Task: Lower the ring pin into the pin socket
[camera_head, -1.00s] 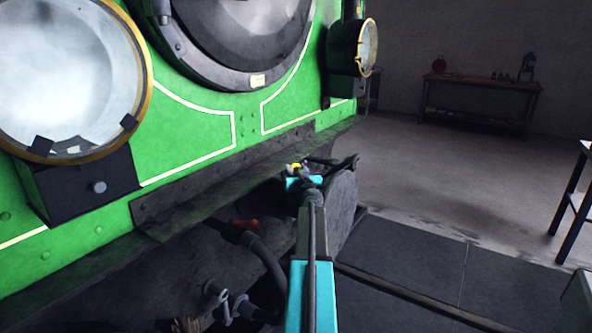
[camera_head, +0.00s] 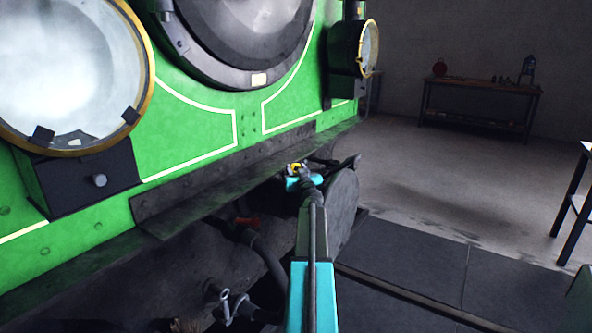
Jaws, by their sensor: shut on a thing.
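My gripper (camera_head: 296,170) is at the end of my arm, close to the dark buffer beam under the green tram front. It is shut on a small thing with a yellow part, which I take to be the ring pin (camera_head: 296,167). Only a little of the pin shows above the turquoise gripper body, and its lower end is hidden. I cannot make out the pin socket; the gripper and beam area hide that spot. I cannot tell whether the pin touches anything below it.
The green tram front (camera_head: 190,135) carries a large brass-rimmed lamp (camera_head: 150,60) at left and a smaller lamp (camera_head: 368,47) at right. A dark ledge (camera_head: 215,198) runs beside the gripper. A red-ended hose (camera_head: 247,222) hangs below. Open floor and a workbench (camera_head: 480,90) lie right.

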